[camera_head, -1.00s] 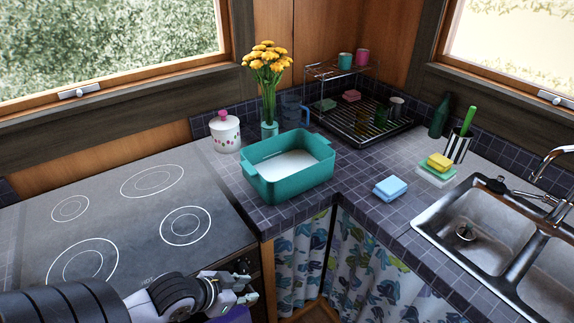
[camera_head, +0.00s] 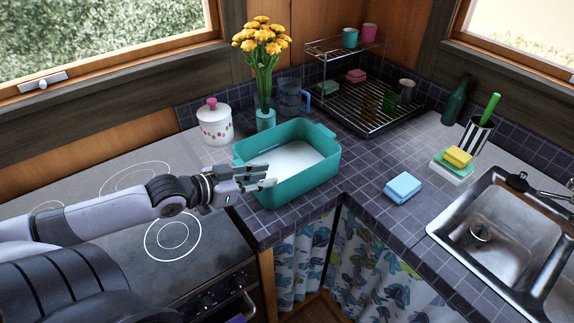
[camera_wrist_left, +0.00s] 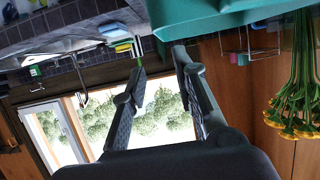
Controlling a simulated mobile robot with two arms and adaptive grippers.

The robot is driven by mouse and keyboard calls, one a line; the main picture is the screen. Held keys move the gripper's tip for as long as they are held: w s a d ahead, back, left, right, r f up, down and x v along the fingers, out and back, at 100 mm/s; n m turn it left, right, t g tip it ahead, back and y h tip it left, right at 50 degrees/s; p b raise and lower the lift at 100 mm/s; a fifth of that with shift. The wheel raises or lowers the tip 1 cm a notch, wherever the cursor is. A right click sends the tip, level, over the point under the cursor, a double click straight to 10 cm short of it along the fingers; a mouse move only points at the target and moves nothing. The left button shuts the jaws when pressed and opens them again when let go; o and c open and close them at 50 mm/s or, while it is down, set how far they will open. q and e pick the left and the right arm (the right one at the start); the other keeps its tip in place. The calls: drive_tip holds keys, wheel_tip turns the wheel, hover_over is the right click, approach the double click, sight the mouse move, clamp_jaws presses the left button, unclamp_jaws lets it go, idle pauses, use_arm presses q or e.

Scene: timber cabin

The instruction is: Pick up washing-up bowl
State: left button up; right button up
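The washing-up bowl (camera_head: 300,187) is a teal rectangular tub with end handles and a pale inside. It stands upright on the tiled corner counter. My left gripper (camera_head: 266,177) is at the bowl's left end, its fingers overlapping the near-left rim in the head view. In the left wrist view its two fingers (camera_wrist_left: 160,62) are apart with nothing between them, and the bowl (camera_wrist_left: 215,14) shows upside down just beyond the fingertips. The gripper hides the bowl's left handle, and I cannot tell whether it touches the rim. My right gripper is not in view.
A dish rack (camera_head: 366,106) is behind right. The hob (camera_head: 120,250) is left.

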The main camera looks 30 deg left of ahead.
sight(305, 170)
use_arm(q)
drive_tip(key=x, duration=0.9)
drive_tip(key=p+x, duration=0.2)
drive_tip(key=x, duration=0.2)
drive_tip(key=shift+w+d, duration=0.15)
drive_tip(key=shift+w, duration=0.15)
drive_tip(key=shift+w+d+f, duration=0.15)
drive_tip(key=shift+w+f, duration=0.05)
drive_tip(key=shift+f, duration=0.05)
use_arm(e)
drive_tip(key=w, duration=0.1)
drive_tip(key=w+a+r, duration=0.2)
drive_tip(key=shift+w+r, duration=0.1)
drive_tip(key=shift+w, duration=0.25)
use_arm(q)
drive_tip(key=shift+s, duration=0.1)
drive_tip(key=shift+c, duration=0.2)
